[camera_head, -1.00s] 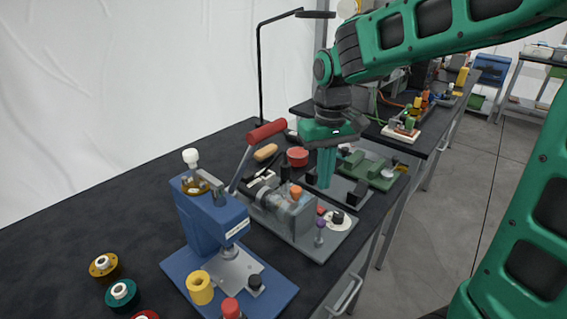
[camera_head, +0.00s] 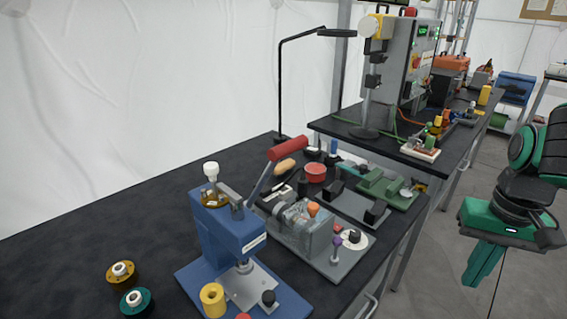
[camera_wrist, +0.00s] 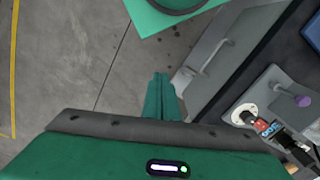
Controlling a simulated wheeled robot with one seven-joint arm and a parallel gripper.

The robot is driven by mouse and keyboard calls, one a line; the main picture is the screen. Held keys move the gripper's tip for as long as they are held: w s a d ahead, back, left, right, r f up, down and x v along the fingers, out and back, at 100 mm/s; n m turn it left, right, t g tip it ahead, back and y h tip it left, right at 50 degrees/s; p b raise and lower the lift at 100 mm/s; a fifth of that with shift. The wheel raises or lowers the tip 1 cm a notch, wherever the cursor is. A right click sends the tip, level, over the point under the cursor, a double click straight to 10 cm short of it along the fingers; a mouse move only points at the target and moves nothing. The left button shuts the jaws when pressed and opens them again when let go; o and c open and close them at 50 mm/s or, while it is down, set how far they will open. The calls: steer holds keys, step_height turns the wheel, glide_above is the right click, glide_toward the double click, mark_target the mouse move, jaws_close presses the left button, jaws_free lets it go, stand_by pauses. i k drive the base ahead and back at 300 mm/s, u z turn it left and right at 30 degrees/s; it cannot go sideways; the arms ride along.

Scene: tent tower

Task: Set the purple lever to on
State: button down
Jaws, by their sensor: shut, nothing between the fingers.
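My gripper (camera_head: 474,284) is green, points down, and hangs over the floor to the right of the table, well apart from the lever. In the wrist view its fingers (camera_wrist: 161,84) are together and empty.
The grey machine (camera_head: 300,232) with an orange knob stands on the dark table (camera_head: 130,215). The floor around my gripper is clear.

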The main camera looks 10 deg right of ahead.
mark_target(338, 241)
steer(key=u, duration=0.55)
steer(key=k, duration=1.25)
steer(key=u, duration=0.85)
steer(key=i, duration=0.8)
steer(key=z, duration=0.35)
